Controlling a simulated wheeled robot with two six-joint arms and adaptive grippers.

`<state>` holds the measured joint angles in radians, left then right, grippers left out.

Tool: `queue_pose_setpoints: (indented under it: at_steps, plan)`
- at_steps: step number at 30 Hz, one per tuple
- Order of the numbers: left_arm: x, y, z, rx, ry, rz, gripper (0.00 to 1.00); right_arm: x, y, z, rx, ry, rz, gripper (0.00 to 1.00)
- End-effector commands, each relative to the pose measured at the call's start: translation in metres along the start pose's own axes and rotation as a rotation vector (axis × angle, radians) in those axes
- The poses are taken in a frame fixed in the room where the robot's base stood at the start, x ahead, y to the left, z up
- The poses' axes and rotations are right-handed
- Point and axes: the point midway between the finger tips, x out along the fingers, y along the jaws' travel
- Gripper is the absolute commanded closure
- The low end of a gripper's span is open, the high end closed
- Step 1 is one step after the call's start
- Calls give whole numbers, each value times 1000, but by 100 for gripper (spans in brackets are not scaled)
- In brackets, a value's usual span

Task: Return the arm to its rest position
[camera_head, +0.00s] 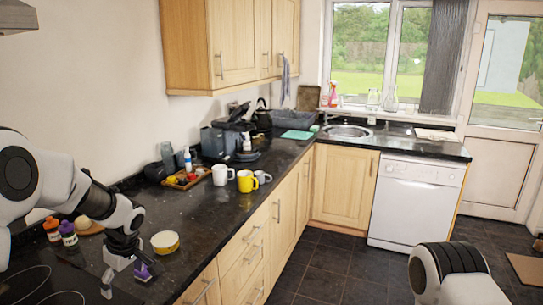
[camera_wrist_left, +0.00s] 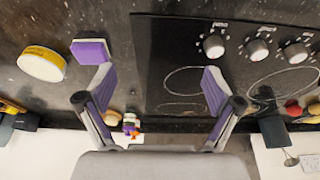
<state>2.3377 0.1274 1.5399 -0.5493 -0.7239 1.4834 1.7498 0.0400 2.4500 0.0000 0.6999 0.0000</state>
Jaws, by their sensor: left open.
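My left arm comes in from the left in the head view. Its left gripper (camera_head: 124,272) is over the dark counter beside the hob, with its jaws apart. In the left wrist view the gripper (camera_wrist_left: 158,90) has its two fingers spread wide with nothing between them. A purple sponge-like block (camera_wrist_left: 90,51) lies on the counter just beyond the left finger in that view. The block also shows by the gripper in the head view (camera_head: 147,272). Part of my right arm shows at the lower right of the head view; its gripper is out of frame.
A yellow-rimmed tin (camera_head: 165,242) stands right of the gripper. Small bottles (camera_head: 68,232) stand behind it. The black hob (camera_wrist_left: 185,55) is close by. Mugs (camera_head: 222,175), a snack tray (camera_head: 186,178) and appliances stand farther along the black counter (camera_head: 205,215). Floor space is clear.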

Motion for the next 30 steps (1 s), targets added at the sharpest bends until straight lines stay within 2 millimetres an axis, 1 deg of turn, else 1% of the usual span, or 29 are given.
queue_pose_setpoints:
  at_steps: [1, 7, 11, 14, 17, 20, 21, 23, 24, 26, 27, 30]
  plan:
    - [9, -2, 7, 24, -13, 0, 9, 1, 0, 0, 0, 0, 0, 56]
    - [41, -10, 40, 132, -70, 16, 9, 2, 0, 0, 0, 1, 0, 56]
    - [68, -20, 69, 223, -118, 30, 9, 3, 0, 0, 0, 1, 0, 56]
    - [92, -32, 96, 304, -161, 47, 9, 4, 0, 0, 0, 1, 0, 56]
    - [118, -50, 128, 396, -208, 71, 9, 5, 0, 0, 0, 0, 0, 56]
    - [148, -79, 169, 508, -261, 100, 9, 6, 0, 0, 0, 0, 0, 56]
    - [161, -95, 189, 560, -283, 114, 9, 7, 0, 0, 0, 0, 0, 56]
    - [180, -127, 221, 651, -313, 137, 9, 9, 0, 0, 0, 0, 0, 56]
    - [191, -154, 243, 719, -328, 152, 9, 10, 0, 0, 0, 0, 0, 56]
    - [202, -194, 271, 825, -334, 171, 9, 11, 0, 0, 0, 0, 0, 56]
    - [206, -219, 285, 892, -328, 178, 9, 12, 0, 0, 0, 0, 0, 56]
    - [206, -268, 304, 1035, -303, 178, 9, 13, 0, 0, 0, 0, 0, 56]
